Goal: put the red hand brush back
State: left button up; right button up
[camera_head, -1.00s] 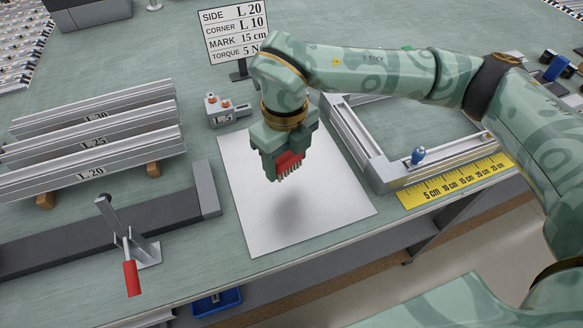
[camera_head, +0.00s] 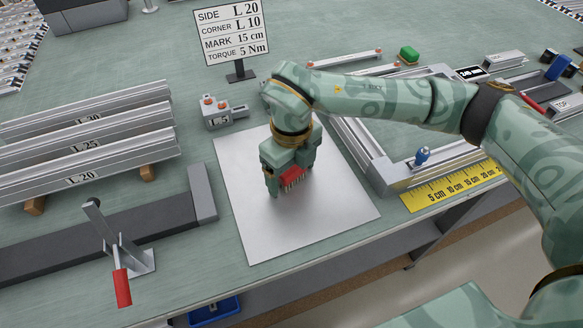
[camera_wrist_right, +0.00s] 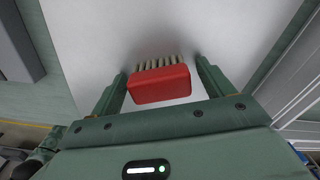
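The red hand brush (camera_head: 293,177) is between the fingers of my right gripper (camera_head: 287,181), over the bare metal plate (camera_head: 335,218). Its pale bristles point down, close above the plate; whether they touch it I cannot tell. In the right wrist view, the red brush block (camera_wrist_right: 160,85) sits between the two fingers of the right gripper (camera_wrist_right: 162,72), with the bristles facing the plate. The fingers partly hide the brush in the head view. My left gripper is not in view.
An aluminium frame (camera_head: 375,160) with a blue-topped part (camera_head: 422,156) and a yellow ruler (camera_head: 455,188) lie right of the plate. Left are profiles (camera_head: 85,150) and a red-handled clamp (camera_head: 121,287). Behind stand a grey block (camera_head: 222,113) and a sign (camera_head: 232,35).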

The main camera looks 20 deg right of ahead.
jog(key=shift+r, duration=0.1)
notch_tip(320, 180, up, 12)
jog(key=p, duration=0.3)
